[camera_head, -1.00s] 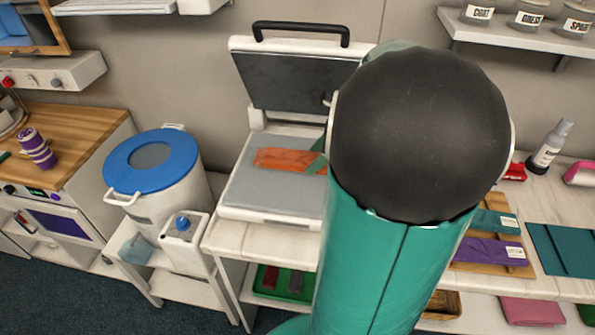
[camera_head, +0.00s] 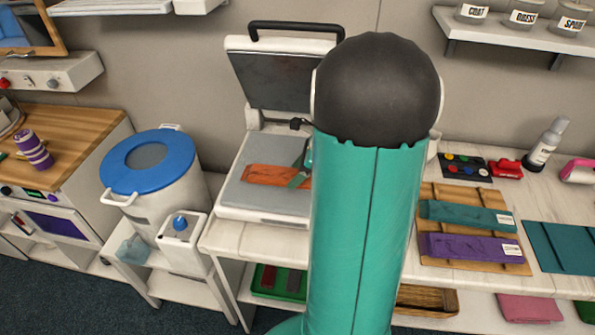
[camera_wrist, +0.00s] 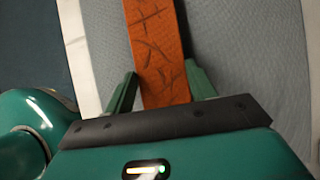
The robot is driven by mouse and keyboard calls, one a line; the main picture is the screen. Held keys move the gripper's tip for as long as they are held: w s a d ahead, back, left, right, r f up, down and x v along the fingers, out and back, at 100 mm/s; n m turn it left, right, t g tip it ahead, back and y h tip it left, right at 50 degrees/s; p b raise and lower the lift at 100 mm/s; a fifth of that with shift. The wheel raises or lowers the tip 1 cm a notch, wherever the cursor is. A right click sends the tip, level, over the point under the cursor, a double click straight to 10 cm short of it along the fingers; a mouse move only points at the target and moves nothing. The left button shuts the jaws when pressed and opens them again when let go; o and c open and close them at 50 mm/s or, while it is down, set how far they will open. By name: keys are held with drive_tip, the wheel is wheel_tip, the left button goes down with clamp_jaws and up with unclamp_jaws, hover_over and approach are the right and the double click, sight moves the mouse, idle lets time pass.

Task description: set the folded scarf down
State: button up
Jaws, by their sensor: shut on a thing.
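The folded scarf is an orange strip (camera_head: 275,175) with dark creases or marks, over the grey bed (camera_head: 236,193) of an open press. My gripper (camera_head: 301,178) is shut on the scarf's right end in the head view; my arm hides part of it. In the wrist view the scarf (camera_wrist: 157,40) runs between the two green fingers of my gripper (camera_wrist: 161,85), over the grey woven pad (camera_wrist: 230,40). I cannot tell whether the scarf touches the pad or hangs just above it.
The raised dark press plate (camera_head: 270,80) stands behind the bed. A white bin with a blue lid (camera_head: 120,170) is to the left. On the right, a slatted wooden board (camera_head: 435,193) holds a teal scarf (camera_head: 465,215) and a purple one (camera_head: 465,245).

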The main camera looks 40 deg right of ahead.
drive_tip(key=o, duration=1.1)
drive_tip(key=shift+f, duration=0.1)
drive_tip(key=shift+c, duration=0.2)
drive_tip(key=v, duration=1.2)
drive_tip(key=s+a+r+n+h, duration=0.2)
drive_tip(key=a+n, duration=1.2)
drive_tip(key=a, duration=0.1)
drive_tip(key=s+a+r+n+h, duration=0.2)
drive_tip(key=s+a+r+n, duration=0.1)
drive_tip(key=a+n, duration=1.1)
drive_tip(key=shift+s+a+r, duration=0.15)
drive_tip(key=shift+s+a, duration=0.05)
drive_tip(key=shift+a, duration=0.8)
